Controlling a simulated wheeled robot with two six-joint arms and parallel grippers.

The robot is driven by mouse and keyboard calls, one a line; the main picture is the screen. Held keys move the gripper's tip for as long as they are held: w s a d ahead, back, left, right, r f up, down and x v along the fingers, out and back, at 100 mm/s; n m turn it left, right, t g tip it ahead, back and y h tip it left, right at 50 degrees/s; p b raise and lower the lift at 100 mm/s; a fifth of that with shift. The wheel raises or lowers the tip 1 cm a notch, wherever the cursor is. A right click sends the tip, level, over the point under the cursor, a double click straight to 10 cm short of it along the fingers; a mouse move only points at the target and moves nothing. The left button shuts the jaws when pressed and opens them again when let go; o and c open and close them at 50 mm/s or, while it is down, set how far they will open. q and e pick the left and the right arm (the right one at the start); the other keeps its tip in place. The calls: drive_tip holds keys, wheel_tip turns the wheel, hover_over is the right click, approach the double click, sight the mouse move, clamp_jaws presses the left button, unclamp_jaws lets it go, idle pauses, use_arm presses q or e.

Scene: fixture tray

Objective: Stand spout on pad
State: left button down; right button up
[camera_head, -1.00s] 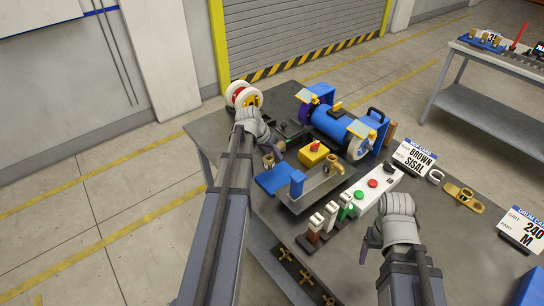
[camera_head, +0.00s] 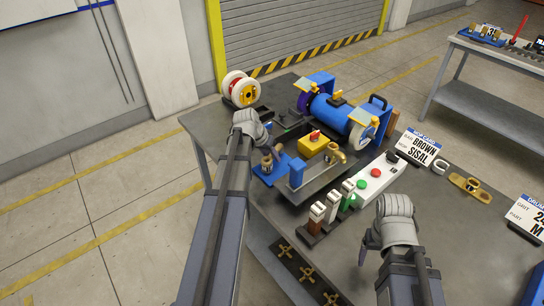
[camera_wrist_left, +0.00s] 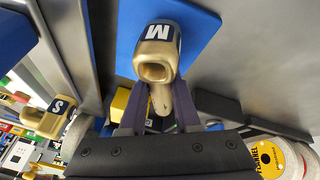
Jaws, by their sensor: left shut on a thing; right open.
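A brass spout marked M (camera_wrist_left: 160,32) is between the fingers of my left gripper (camera_wrist_left: 159,118), which is shut on it. In the head view this spout (camera_head: 267,161) is at the blue pad (camera_head: 262,176), with my left gripper (camera_head: 272,153) just behind it. The blue pad also fills the top middle of the left wrist view (camera_wrist_left: 200,25). I cannot tell whether the spout's base touches the pad. A second brass spout (camera_head: 336,152) is on the grey tray to the right; one marked S shows in the left wrist view (camera_wrist_left: 48,119). My right gripper (camera_head: 366,248) is open and empty.
A blue bench grinder (camera_head: 330,112) stands behind the tray. White-rimmed reels (camera_head: 240,89) stand at the back left.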

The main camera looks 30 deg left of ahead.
use_arm(q)
drive_tip(key=shift+f+b, duration=0.6)
drive_tip(key=shift+f, duration=0.1)
use_arm(e)
drive_tip(key=shift+f, duration=0.75)
use_arm(q)
drive_tip(key=shift+s+f+b, duration=0.2)
drive_tip(key=shift+f+b, duration=0.05)
drive_tip(key=shift+b, duration=0.15)
use_arm(e)
drive_tip(key=shift+s+f, duration=0.25)
